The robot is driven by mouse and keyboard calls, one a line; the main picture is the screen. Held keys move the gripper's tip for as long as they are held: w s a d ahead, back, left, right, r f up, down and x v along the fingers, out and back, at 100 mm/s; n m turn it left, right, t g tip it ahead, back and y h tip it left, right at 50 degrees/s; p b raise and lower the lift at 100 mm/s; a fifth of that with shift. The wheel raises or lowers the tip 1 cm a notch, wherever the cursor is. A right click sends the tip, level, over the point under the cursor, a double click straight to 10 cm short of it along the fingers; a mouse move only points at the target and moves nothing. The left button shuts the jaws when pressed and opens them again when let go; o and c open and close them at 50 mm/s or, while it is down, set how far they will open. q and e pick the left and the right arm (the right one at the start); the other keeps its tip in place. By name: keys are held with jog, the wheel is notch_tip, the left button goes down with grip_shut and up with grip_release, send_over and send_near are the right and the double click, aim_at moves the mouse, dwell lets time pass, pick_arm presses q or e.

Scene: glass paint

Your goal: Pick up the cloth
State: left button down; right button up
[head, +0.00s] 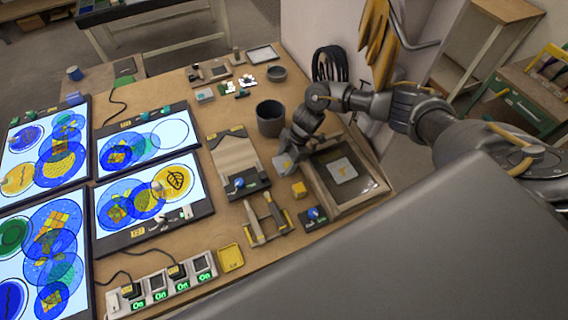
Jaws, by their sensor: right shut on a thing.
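My right arm comes in from the right and reaches down over the table. My right gripper (287,158) is low beside the left edge of a framed tray, shut on a small light-grey piece (284,163) that looks like the cloth. My own fingers and wrist hide much of it, and I cannot tell whether it touches the table. A flat grey square (343,169) lies inside the framed tray (370,194), to the right of the gripper. My left gripper is not in view.
A dark cup (270,118) stands just behind the gripper. A yellow block (299,189) is close in front. A wooden-topped stand (234,158) is to the left. Lit panels (150,200) with coloured discs fill the left side. A wall with hanging gloves (375,45) rises behind.

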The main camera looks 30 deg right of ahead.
jog(key=shift+r, duration=0.1)
jog(key=shift+w+r, duration=0.1)
jog(key=shift+r, duration=0.5)
jog(key=s+r+b, duration=0.1)
jog(key=s+r, duration=0.3)
jog(key=s+r+b, duration=0.1)
jog(key=s+r, duration=0.2)
jog(key=s, duration=0.2)
jog(key=s+a+r+b, duration=0.1)
jog(key=s+r+b, duration=0.1)
jog(key=s+r, duration=0.2)
jog(key=shift+s+r, duration=0.35)
jog(key=shift+s, duration=0.2)
